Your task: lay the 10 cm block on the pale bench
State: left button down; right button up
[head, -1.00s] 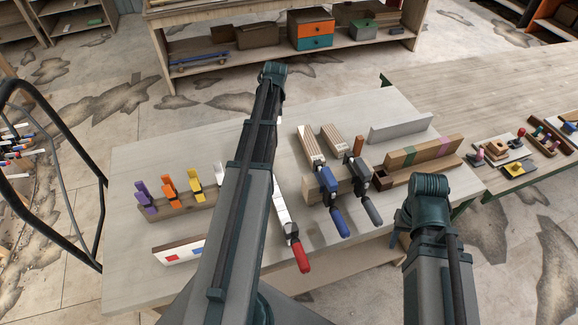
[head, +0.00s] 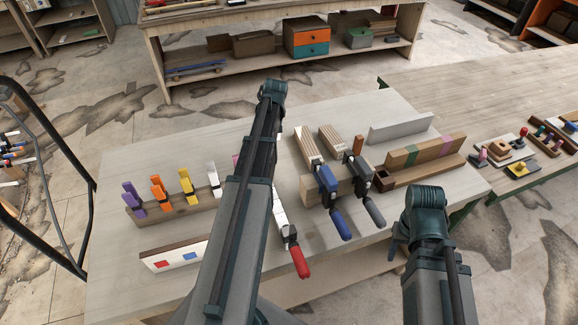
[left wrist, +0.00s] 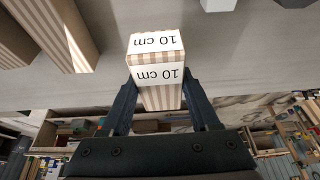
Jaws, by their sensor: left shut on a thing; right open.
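The 10 cm block (left wrist: 160,78), striped pale wood with white faces marked "10 cm", is between the fingers of my left gripper (left wrist: 165,98) in the left wrist view. That gripper is shut on it. Grey bench top shows behind the block; I cannot tell whether they touch. In the head view my left arm hides the gripper and block. The pale bench (head: 115,240) fills the middle of the head view. My right gripper (head: 398,243) is low at the bench's front right edge, mostly hidden by its own wrist; no held thing shows.
Several coloured clamps (head: 157,190) stand in a wooden rack at left, beside a white-faced board (head: 175,258). Striped blocks (head: 306,146), blue and black clamps (head: 328,190), a red-handled clamp (head: 297,255), a long wooden piece (head: 425,152) and a grey bar (head: 400,128) occupy the right half.

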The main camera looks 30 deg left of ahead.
pick_arm(q)
jog(key=b, duration=0.1)
send_over(291, 164)
jog(key=shift+s+f, duration=0.3)
jog(key=shift+f, duration=0.25)
jog(key=shift+s+d, duration=0.2)
jog(key=shift+d, duration=0.05)
jog(key=shift+s+d+f+b, duration=0.1)
jog(key=shift+d+f+b, duration=0.05)
jog(key=shift+f+b, duration=0.9)
jog(key=shift+d+f+b, duration=0.15)
jog(key=shift+f+b, duration=0.85)
jog(key=shift+c, duration=2.1)
grip_release()
jog(key=shift+r, duration=0.2)
jog(key=p+v, duration=1.1)
jog(key=v, duration=0.1)
jog(key=shift+s, duration=0.15)
